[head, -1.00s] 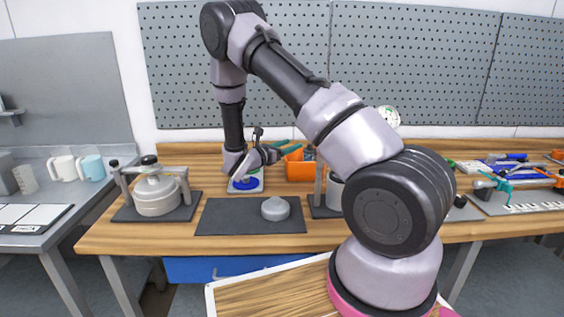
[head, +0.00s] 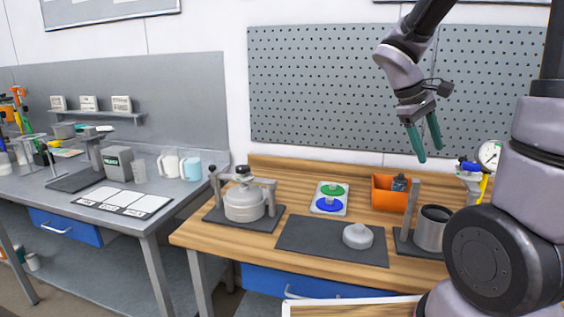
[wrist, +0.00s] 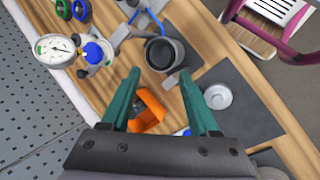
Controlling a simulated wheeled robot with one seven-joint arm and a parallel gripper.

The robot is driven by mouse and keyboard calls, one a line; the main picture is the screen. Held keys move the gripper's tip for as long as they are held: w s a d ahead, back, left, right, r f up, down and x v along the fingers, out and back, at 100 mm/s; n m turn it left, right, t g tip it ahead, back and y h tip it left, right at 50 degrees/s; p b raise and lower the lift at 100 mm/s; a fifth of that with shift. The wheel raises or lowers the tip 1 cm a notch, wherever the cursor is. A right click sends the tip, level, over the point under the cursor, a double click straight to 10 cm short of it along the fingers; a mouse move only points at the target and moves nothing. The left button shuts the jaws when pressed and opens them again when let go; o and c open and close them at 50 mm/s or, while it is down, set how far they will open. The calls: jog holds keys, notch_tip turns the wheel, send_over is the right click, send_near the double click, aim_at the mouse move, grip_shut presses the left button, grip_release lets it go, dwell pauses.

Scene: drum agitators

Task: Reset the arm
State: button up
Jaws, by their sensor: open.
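My gripper (head: 423,141) is raised in front of the pegboard, above the back of the wooden bench. Its two teal fingers are spread and point down, with nothing between them. In the wrist view the gripper (wrist: 160,92) is also open and empty, above the bench with the orange bin and a grey open pot below it.
Below stand an orange bin (head: 389,193), an open grey pot (head: 431,229), a dial gauge (head: 489,156) and a lid (head: 357,236) on a dark mat (head: 300,237). A lidded pot (head: 244,203) stands left. Green and blue discs (head: 331,189) lie behind. Air around the gripper is clear.

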jog(key=s+a+r+m+t+y, duration=0.7)
jog(key=s+a+r+m, duration=0.1)
jog(key=s+a+r, duration=0.1)
jog(key=shift+a+r+m, duration=0.3)
jog(key=shift+a+r, duration=0.2)
jog(key=shift+r, duration=0.4)
dwell(0.8)
